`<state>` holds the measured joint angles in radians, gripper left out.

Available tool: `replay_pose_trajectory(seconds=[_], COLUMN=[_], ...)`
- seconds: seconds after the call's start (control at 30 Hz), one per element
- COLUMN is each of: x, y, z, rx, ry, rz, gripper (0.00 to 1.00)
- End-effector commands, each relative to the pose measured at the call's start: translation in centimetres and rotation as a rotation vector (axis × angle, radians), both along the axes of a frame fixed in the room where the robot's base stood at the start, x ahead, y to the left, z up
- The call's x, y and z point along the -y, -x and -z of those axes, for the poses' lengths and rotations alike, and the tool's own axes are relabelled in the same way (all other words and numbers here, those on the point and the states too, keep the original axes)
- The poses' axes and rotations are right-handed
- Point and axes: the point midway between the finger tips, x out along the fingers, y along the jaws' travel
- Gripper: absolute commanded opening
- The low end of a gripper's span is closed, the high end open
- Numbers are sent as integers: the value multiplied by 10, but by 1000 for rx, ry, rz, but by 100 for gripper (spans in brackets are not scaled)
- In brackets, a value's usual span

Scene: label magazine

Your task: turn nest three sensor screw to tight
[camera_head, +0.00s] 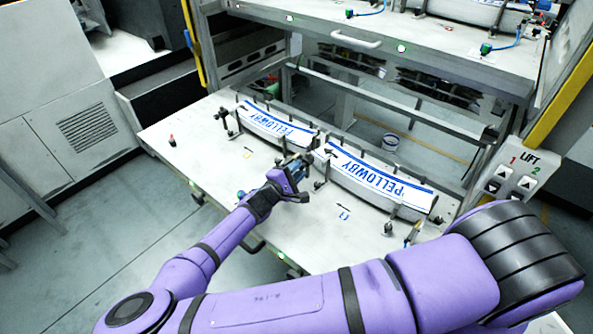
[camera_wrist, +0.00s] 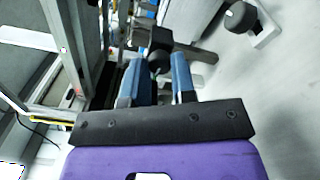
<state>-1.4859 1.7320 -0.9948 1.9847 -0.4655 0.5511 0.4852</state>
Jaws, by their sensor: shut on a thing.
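My gripper (camera_head: 302,162) is over the pull-out shelf, by the gap between the two nests. In the wrist view its two blue fingers (camera_wrist: 168,72) are shut on a small dark round knob, taken to be the sensor screw (camera_wrist: 158,61). The knob sits below a black block (camera_wrist: 152,36). The head view does not show the screw clearly behind my gripper. The left nest (camera_head: 277,127) and the right nest (camera_head: 374,183) each hold a white curved strip with blue "PELLOWBY" lettering. Which nest is number three cannot be read.
The shelf top (camera_head: 195,140) is pale and mostly clear at front left. A small red-tipped item (camera_head: 172,140) stands there. Black knobs on posts (camera_head: 388,228) stand along the nests' front. An upper shelf (camera_head: 440,50) overhangs behind. A lift button panel (camera_head: 510,178) is at right.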

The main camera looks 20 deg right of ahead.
Motion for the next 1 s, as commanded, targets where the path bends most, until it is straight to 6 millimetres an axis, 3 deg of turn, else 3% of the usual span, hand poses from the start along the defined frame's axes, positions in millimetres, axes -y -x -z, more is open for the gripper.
replay_pose_trajectory(seconds=[0.6, 1.0], x=[-1, -1], y=[0, 0], z=[0, 0], rx=[463, 626], ry=[-309, -419], rz=[-1, -1], gripper=[1, 1])
